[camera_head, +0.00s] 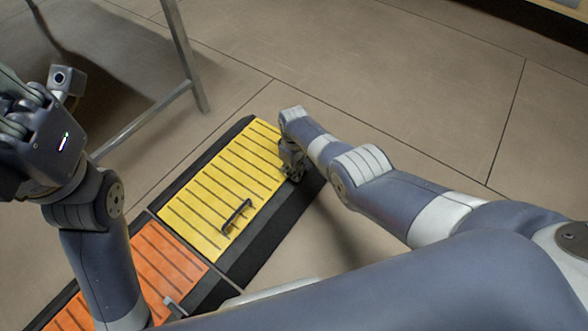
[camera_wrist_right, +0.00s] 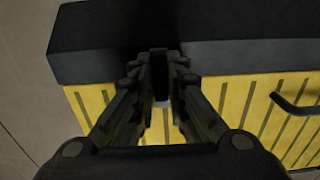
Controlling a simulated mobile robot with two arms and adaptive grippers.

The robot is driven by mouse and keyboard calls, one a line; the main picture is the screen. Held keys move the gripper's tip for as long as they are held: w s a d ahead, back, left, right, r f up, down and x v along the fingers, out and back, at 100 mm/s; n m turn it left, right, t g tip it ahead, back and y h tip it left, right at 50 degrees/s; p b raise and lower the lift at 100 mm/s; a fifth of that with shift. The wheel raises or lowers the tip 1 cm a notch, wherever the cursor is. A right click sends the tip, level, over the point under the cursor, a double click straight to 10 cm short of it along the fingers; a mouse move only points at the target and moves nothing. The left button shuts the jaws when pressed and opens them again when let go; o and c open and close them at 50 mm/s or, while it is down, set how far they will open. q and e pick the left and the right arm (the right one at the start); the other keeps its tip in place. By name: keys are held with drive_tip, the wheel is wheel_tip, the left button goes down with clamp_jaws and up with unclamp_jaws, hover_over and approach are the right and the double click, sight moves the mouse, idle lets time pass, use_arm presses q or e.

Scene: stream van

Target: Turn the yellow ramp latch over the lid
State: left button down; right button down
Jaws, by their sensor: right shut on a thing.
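The yellow ribbed lid (camera_head: 205,205) lies flat in the dark ramp frame (camera_head: 262,240), with a dark bar handle (camera_head: 237,216) near its front right edge. My right gripper (camera_head: 294,172) is low at the lid's right edge, near its far corner. In the right wrist view the fingers (camera_wrist_right: 160,78) are closed around a small dark part, the latch (camera_wrist_right: 159,68), by the black frame edge. The fingers hide most of the latch, so I cannot tell its turn angle. My left gripper (camera_head: 18,125) is raised at the left edge, its fingertips unclear.
An orange ribbed lid (camera_head: 165,265) adjoins the yellow one toward the front left, with a small grey part (camera_head: 175,307) at its edge. A grey metal leg frame (camera_head: 186,60) stands behind the ramp at the left. The tiled floor (camera_head: 420,90) to the right is clear.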

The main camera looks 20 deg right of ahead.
idle(0.5)
drive_tip(key=c, duration=1.6)
unclamp_jaws()
drive_tip(key=shift+w+r, duration=0.1)
drive_tip(key=shift+r, duration=0.6)
wheel_tip(320, 180, up, 10)
drive_tip(key=shift+r, duration=0.25)
